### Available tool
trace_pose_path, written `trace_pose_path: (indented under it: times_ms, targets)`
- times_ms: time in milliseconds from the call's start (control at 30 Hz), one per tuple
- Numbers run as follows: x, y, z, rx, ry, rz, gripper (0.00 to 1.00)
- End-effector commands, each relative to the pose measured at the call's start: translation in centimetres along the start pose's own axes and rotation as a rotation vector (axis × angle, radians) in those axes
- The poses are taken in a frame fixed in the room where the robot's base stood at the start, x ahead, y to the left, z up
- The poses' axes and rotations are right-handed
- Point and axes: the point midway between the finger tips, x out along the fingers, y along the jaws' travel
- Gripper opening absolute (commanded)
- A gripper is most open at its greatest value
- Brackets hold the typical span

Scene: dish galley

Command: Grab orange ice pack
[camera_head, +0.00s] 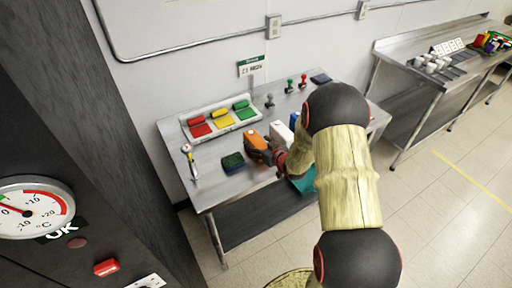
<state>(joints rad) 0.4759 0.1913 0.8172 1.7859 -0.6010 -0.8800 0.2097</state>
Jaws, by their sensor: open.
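The orange ice pack (256,139) stands on the near steel table (207,165), left of a white block of similar shape (281,132). My gripper (260,155) is at the near side of the orange pack, low over the table, with its dark fingers around or just in front of the pack's lower part. The gripper is open. The fingers and wrist hide the pack's lower part, so I cannot tell whether they touch it. My arm covers the table's right part.
A dark green pad (233,161) lies close left of the gripper. A white tray (220,122) with red, yellow and green items is behind. Red and green stamp-like items (289,86) stand at the back. A thermometer-like tool (187,153) is at the left edge.

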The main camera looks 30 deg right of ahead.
Motion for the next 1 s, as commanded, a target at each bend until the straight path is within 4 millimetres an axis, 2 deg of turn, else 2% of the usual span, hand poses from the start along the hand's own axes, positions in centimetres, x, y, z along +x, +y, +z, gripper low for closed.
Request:
trace_pose_path:
  times_ms: [267,1000]
  targets:
    - [0.19,0.00,-0.06,0.000,0.000,0.000,0.64]
    - [0.18,0.00,-0.07,0.000,0.000,0.000,0.22]
